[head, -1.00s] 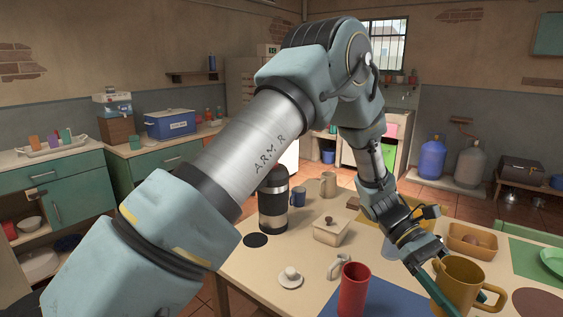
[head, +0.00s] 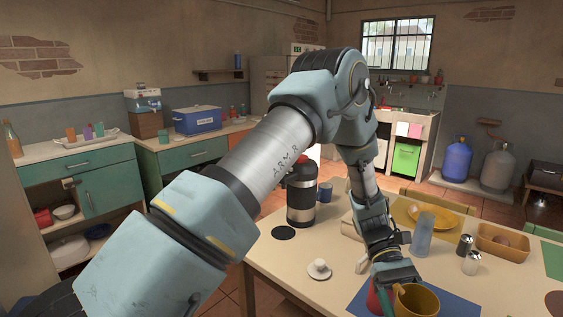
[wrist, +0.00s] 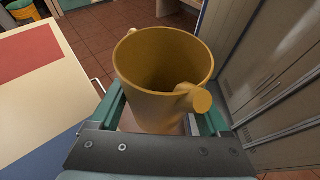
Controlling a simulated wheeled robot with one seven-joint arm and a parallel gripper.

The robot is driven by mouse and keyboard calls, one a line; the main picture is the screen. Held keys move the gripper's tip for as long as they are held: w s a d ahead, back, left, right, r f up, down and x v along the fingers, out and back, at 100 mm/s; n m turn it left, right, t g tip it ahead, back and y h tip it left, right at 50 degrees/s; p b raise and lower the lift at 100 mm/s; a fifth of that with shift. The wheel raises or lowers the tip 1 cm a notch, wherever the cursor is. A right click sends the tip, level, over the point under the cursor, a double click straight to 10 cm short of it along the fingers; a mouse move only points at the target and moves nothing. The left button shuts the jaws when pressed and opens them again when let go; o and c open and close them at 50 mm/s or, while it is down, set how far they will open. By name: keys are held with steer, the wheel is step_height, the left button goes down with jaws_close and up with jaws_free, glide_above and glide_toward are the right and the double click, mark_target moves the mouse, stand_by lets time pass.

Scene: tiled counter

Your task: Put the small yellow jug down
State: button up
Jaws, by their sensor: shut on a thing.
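The small yellow jug (head: 418,301) is in my gripper (head: 402,287) at the bottom of the head view, near the front of the table. In the wrist view the jug (wrist: 162,88) is upright with its open mouth showing, and the green fingers of my gripper (wrist: 162,122) are on both sides of it. A stub of its handle points to the lower right. Its base is hidden, so I cannot tell whether it touches anything.
A blue mat (head: 455,306) lies around the jug's area on the table. A white lidded pot (head: 319,269), black flask (head: 301,195), clear glass (head: 422,236), shakers (head: 464,246), yellow bowl (head: 433,216) and tan tray (head: 502,243) stand about. Bare tabletop shows at left.

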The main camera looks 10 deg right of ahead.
steer(key=w+a+f+m+t+y+b, duration=0.1)
steer(key=w+a+f+m+t+y, duration=0.15)
steer(key=w+a, duration=0.45)
steer(key=w+a+f+m+t+y+b, duration=0.1)
steer(key=w+a+f+m+y, duration=0.25)
steer(key=a, duration=0.65)
steer(key=w+a+f+m+t+y+b, duration=0.2)
steer(key=w+a+f+m+y, duration=0.2)
steer(key=a, duration=0.5)
steer(key=w+a+f+m+t+h+b, duration=0.2)
steer(key=w+a+f+m+t, duration=0.1)
steer(key=w+a+m+t, duration=0.5)
steer(key=w+a+f+m+t+h+b, duration=0.2)
steer(key=w+a+f+m+t, duration=0.1)
steer(key=w+a+m+t, duration=0.5)
steer(key=shift+w+f+m+t+h, duration=0.4)
steer(key=shift+w+m+t, duration=1.5)
steer(key=shift+w, duration=0.85)
